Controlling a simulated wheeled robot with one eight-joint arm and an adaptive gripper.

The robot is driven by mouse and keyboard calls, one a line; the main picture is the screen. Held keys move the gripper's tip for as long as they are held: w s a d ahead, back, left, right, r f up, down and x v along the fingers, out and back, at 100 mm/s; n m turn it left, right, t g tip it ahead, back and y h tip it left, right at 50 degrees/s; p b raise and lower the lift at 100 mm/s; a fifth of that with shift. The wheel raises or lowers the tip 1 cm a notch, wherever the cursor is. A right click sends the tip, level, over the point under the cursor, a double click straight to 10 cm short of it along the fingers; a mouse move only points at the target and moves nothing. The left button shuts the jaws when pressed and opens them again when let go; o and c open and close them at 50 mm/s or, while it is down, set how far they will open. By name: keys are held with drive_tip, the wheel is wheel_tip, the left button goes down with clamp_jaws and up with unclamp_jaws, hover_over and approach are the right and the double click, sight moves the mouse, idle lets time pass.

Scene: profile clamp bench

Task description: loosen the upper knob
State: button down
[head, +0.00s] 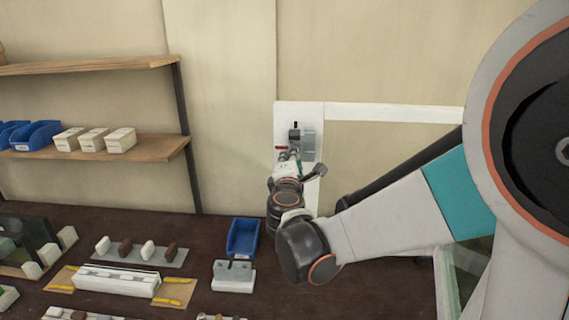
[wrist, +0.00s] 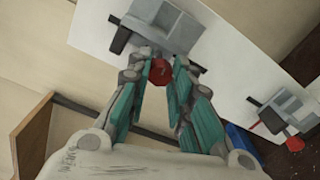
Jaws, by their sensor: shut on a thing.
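The upper clamp (wrist: 165,22) is a grey block with a dark bar, fixed to a white upright panel (wrist: 222,58). Its red upper knob (wrist: 160,72) sits between the fingertips of my gripper (wrist: 160,74), which is shut on it. The knob's far side and stem are hidden. A second clamp (wrist: 291,104) with a red lower knob (wrist: 295,143) is lower on the same panel, apart from my gripper. In the head view, the upper clamp (head: 308,140) shows on the panel, and my gripper (head: 290,156) reaches it from below; the contact is too small to judge there.
A wooden shelf (head: 150,148) with blue bins and white boxes is left of the panel. A blue bin (head: 242,238) and a white block fixture (head: 233,277) stand on the dark bench below. A white rail (head: 395,113) runs right from the panel.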

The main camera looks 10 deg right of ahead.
drive_tip(key=shift+n, duration=1)
drive_tip(key=c, duration=1.4)
unclamp_jaws()
drive_tip(key=shift+s+a, duration=0.1)
drive_tip(key=v, duration=0.7)
drive_tip(key=shift+s, duration=0.2)
drive_tip(key=shift+a, duration=0.1)
